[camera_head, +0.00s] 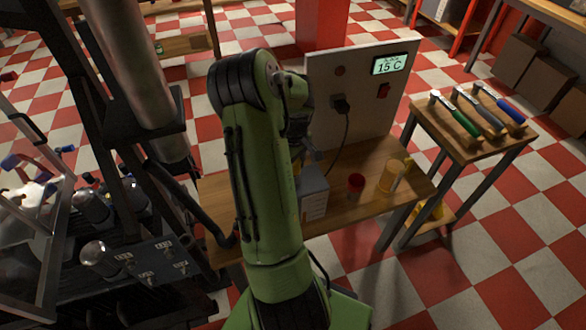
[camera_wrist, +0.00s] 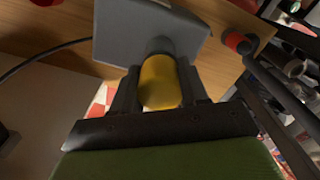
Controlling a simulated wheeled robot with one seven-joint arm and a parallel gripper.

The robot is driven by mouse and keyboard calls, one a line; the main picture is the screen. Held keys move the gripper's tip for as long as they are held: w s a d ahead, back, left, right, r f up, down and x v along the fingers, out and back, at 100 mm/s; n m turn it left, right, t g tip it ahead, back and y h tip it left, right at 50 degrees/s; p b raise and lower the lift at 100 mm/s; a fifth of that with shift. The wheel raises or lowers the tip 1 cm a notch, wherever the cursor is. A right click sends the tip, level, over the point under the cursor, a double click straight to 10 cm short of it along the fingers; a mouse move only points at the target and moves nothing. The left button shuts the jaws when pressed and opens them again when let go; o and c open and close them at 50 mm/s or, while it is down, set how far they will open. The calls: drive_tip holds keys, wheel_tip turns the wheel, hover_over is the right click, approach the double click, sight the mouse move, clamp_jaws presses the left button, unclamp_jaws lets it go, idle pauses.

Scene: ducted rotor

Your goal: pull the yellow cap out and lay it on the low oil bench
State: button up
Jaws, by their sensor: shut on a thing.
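The yellow cap (camera_wrist: 160,82) is between the two fingers of my gripper (camera_wrist: 159,90) in the wrist view, and the gripper is shut on it. The cap's far end meets a dark round fitting (camera_wrist: 160,45) on a grey box (camera_wrist: 120,35); I cannot tell whether it is still seated there. In the head view my green arm hides the gripper and the cap. The grey box (camera_head: 313,192) shows partly behind my arm, on a low wooden bench (camera_head: 345,205). Nothing in view labels this as the oil bench.
A panel with a 15 C display (camera_head: 390,64) and a plugged cable rises behind. A side table (camera_head: 462,143) holds several tools. A dark metal frame stands left.

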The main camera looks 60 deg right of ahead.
drive_tip(key=shift+r, duration=0.25)
drive_tip(key=shift+r+p, duration=1.5)
drive_tip(key=shift+r, duration=0.4)
